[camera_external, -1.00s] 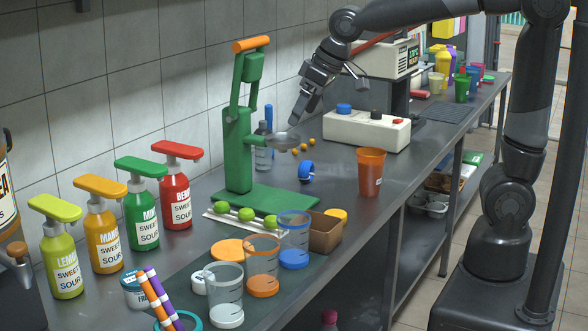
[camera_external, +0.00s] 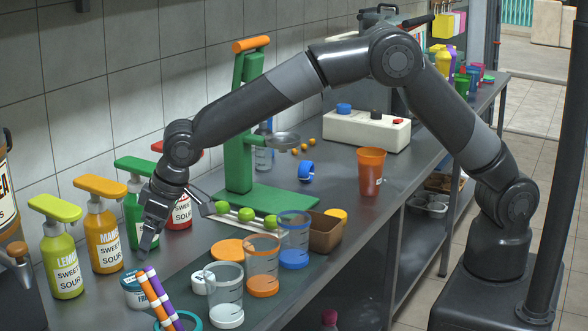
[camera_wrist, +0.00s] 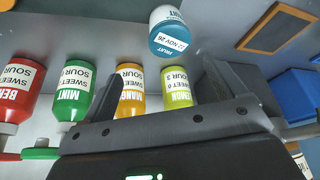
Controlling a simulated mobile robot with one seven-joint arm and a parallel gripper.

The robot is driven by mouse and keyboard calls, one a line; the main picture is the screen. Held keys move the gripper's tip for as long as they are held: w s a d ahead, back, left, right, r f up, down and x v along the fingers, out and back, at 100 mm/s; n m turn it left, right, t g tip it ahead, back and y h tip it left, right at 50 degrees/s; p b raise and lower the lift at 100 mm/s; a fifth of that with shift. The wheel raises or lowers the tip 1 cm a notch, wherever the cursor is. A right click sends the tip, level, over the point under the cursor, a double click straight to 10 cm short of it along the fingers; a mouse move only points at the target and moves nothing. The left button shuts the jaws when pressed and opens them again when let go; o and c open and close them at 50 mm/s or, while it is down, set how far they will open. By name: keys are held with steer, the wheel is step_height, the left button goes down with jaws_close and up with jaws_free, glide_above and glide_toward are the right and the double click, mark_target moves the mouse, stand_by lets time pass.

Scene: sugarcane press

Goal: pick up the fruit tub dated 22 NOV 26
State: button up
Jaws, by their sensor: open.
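Lemon (camera_external: 63,260), mango (camera_external: 103,240), mint (camera_external: 140,215) and berry (camera_external: 181,212) pump bottles line the wall side. Striped straws (camera_external: 160,300) rise in front of the tub. Measuring cups (camera_external: 225,295) stand to the right. The green press (camera_external: 238,150) stands farther back.

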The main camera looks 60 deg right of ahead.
mark_target(137, 282)
steer(key=x, duration=0.3)
steer(key=a+x, duration=0.1)
steer(key=x, duration=0.1)
steer(key=shift+s+f, duration=0.15)
steer(key=shift+f, duration=0.2)
steer(key=shift+a+x, duration=0.1)
steer(key=shift+x, duration=1.5)
steer(key=shift+a+x, duration=0.15)
steer(key=shift+x, duration=1.4)
steer(key=shift+s, duration=0.1)
steer(key=shift+c, duration=0.5)
steer(key=c, duration=1)
steer(key=shift+c, duration=0.5)
steer(key=shift+r, duration=0.1)
